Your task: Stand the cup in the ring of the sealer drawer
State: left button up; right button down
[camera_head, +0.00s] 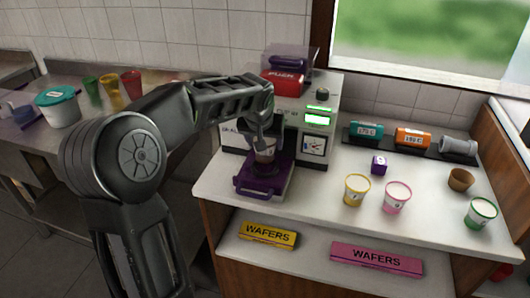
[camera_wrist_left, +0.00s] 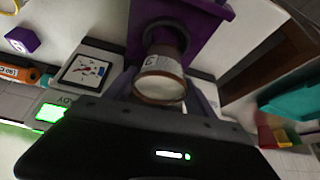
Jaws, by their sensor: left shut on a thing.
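The cup (camera_head: 264,154), pale with a brown rim, is at the purple sealer drawer (camera_head: 250,187) that sticks out of the front of the sealer (camera_head: 318,144). My left gripper (camera_head: 265,143) is shut on the cup from above. In the left wrist view the cup (camera_wrist_left: 160,80) sits between the fingers, its rim toward the camera. The dark ring (camera_wrist_left: 164,27) of the drawer shows just beyond the cup's far end, roughly in line with it. Whether the cup's base is inside the ring or just above it I cannot tell. My right gripper is not in view.
A purple cube (camera_head: 379,165) is near the sealer. Wafer boxes (camera_head: 268,235) lie on the shelf below.

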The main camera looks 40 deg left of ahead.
aim_at(265, 152)
pick_arm(q)
jog(key=shift+f, duration=1.9)
jog(key=shift+f, duration=0.2)
jog(key=o, duration=1.5)
jog(key=shift+r, duration=0.15)
jog(key=shift+r, duration=0.15)
jog(key=b+v, duration=0.1)
jog(key=v, duration=1.1)
